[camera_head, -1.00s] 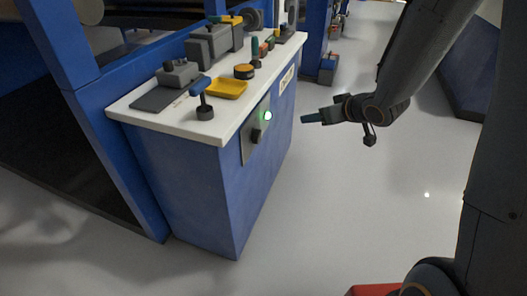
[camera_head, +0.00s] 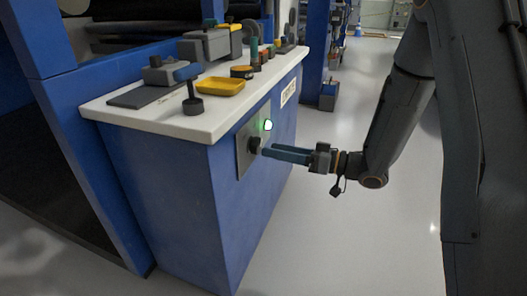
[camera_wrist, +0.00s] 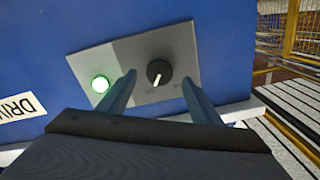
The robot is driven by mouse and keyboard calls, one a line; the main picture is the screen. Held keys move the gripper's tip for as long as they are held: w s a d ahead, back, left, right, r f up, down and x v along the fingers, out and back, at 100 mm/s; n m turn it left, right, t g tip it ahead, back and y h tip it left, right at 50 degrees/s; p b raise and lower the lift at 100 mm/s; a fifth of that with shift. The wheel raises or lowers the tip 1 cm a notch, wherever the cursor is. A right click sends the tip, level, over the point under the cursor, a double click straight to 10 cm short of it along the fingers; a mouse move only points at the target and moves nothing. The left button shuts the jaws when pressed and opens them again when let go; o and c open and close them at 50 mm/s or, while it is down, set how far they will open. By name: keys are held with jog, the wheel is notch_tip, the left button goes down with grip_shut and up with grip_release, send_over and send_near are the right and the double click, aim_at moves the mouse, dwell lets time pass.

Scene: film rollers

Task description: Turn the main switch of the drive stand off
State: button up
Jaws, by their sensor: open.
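The main switch (camera_wrist: 159,73) is a round black knob with a white pointer mark, on a grey plate (camera_wrist: 185,45) on the blue side of the drive stand (camera_head: 165,190). In the wrist view the pointer runs down toward the lower edge of the picture. A lit green lamp (camera_wrist: 100,84) sits on the same plate; it also glows in the head view (camera_head: 267,125). My gripper (camera_head: 268,152) is open, its blue fingers pointing at the knob. In the wrist view the fingers (camera_wrist: 160,84) stand either side of the knob; whether they touch it cannot be told.
The stand's white top (camera_head: 215,118) overhangs the panel and carries a yellow tray (camera_head: 220,86), a blue-handled tool (camera_head: 191,95) and several grey blocks. A label plate (camera_wrist: 20,107) is beside the panel. The floor right of the stand is clear.

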aim_at(260, 147)
jog(key=shift+b+x, duration=0.45)
jog(key=shift+x, duration=1.75)
jog(key=c, duration=1)
